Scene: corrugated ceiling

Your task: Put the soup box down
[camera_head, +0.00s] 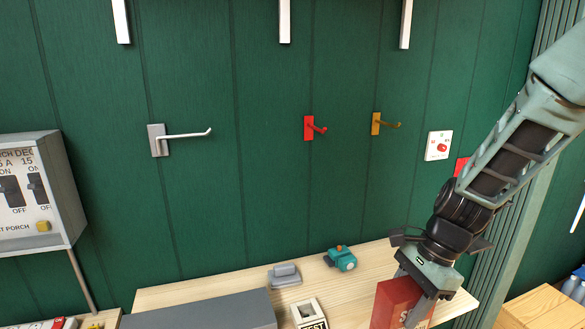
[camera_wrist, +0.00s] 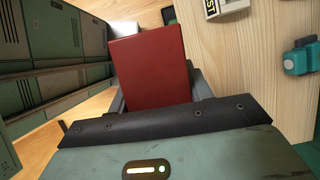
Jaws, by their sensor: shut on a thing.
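The soup box is a red box (camera_head: 393,304) with white lettering, at the lower right of the head view over the right end of the wooden table (camera_head: 190,289). My gripper (camera_head: 418,290) is shut on it from above. In the wrist view the red box (camera_wrist: 150,66) stands between my gripper's fingers (camera_wrist: 158,95), its plain red face toward the camera. The box's bottom is out of the head view, so I cannot tell whether it touches the tabletop.
On the table are a teal item (camera_head: 341,258), a small grey block (camera_head: 284,275), a white-framed item (camera_head: 309,313) and a long grey box (camera_head: 200,312). Hooks (camera_head: 309,128) stick out of the green wall behind. Grey-green cabinets (camera_wrist: 45,60) stand beyond the table edge.

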